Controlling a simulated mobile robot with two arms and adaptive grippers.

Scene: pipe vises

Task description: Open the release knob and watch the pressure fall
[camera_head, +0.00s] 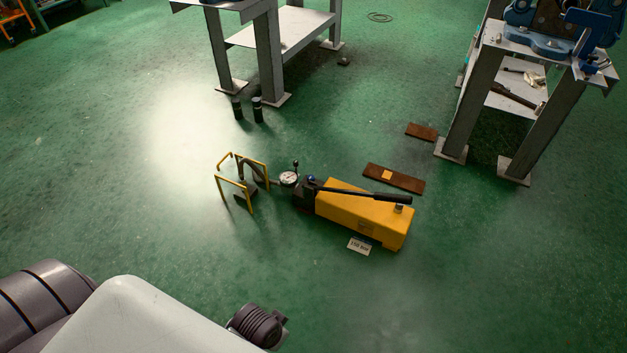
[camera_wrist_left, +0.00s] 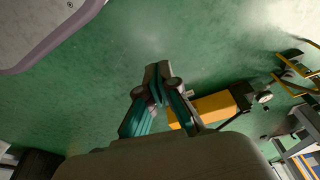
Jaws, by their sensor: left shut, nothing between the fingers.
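A yellow hand pump (camera_head: 362,213) with a long black lever lies on the green floor in the head view. A round white-faced pressure gauge (camera_head: 288,178) stands at its left end; its needle is too small to read. A small blue-topped knob (camera_head: 311,180) sits on the dark pump head near the gauge; I cannot tell for sure that it is the release knob. In the left wrist view my left gripper (camera_wrist_left: 158,72) is shut and empty, in front of part of the pump (camera_wrist_left: 213,106). The gauge (camera_wrist_left: 264,97) shows at right there. My right gripper is not in view.
A yellow-legged frame (camera_head: 241,180) stands left of the gauge. A small label card (camera_head: 359,246) and a brown plank (camera_head: 394,178) lie by the pump. Metal tables (camera_head: 272,60) stand behind, one with blue vises (camera_head: 553,43).

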